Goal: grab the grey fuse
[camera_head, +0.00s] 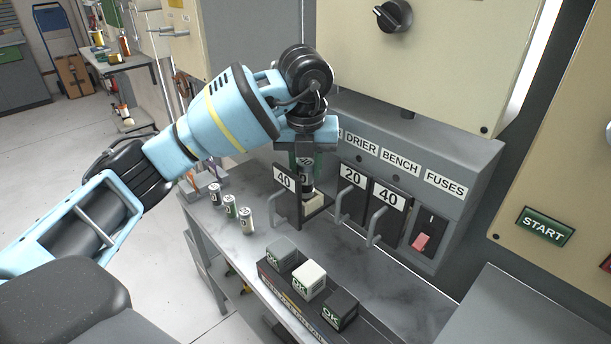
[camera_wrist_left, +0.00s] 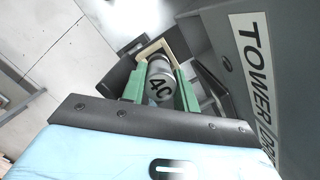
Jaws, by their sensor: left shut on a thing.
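My left gripper (camera_head: 305,168) reaches down at the fuse panel and is shut on a grey fuse (camera_wrist_left: 160,84) marked 40. In the left wrist view the green fingers (camera_wrist_left: 158,92) lie on both sides of this cylinder. In the head view most of the fuse is hidden by the gripper, and a pale cream holder (camera_head: 314,202) shows just below it. I cannot tell whether the fuse is seated in the holder or clear of it. Three more small cylindrical fuses (camera_head: 230,207) stand upright on the bench to the left. My right gripper is not in view.
Grey handles and number plates 40, 20 and 40 (camera_head: 389,196) line the fuse panel (camera_head: 440,185), close to the gripper. A red switch (camera_head: 422,242) sits at its right. Grey, white (camera_head: 309,281) and black OK blocks sit in a dark tray in front. Bench room (camera_head: 385,275) is clear right of them.

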